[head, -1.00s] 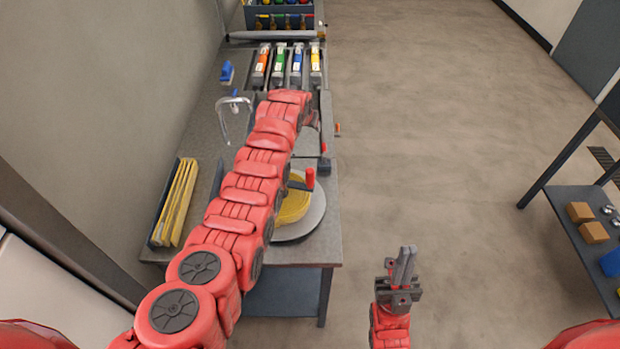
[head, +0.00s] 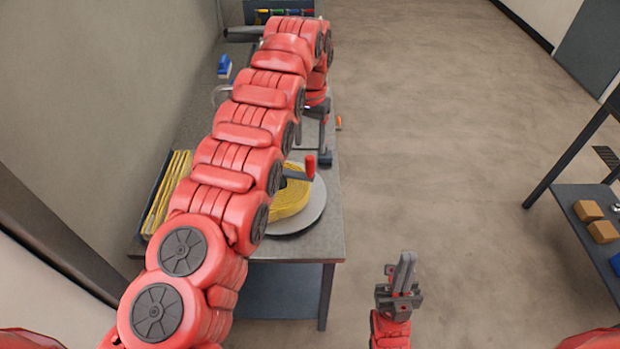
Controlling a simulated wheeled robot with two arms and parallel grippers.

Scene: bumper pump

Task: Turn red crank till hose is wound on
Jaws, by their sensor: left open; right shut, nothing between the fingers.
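The red crank (head: 310,165) is an upright red handle on a dark arm over a round reel. The yellow hose (head: 289,203) lies coiled on the reel's grey disc (head: 305,218). My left arm passes over the bench and covers the left part of the reel. My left gripper (head: 318,112) points down beyond the crank, apart from it; it is open, its fingers hard to make out. My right gripper (head: 402,275) is shut and empty, over the floor to the right of the bench.
The bench (head: 334,225) runs along the left wall. A tray of yellow strips (head: 165,190) lies at its left edge and a blue object (head: 224,66) farther back. A shelf with boxes (head: 588,210) stands at right. The floor between is clear.

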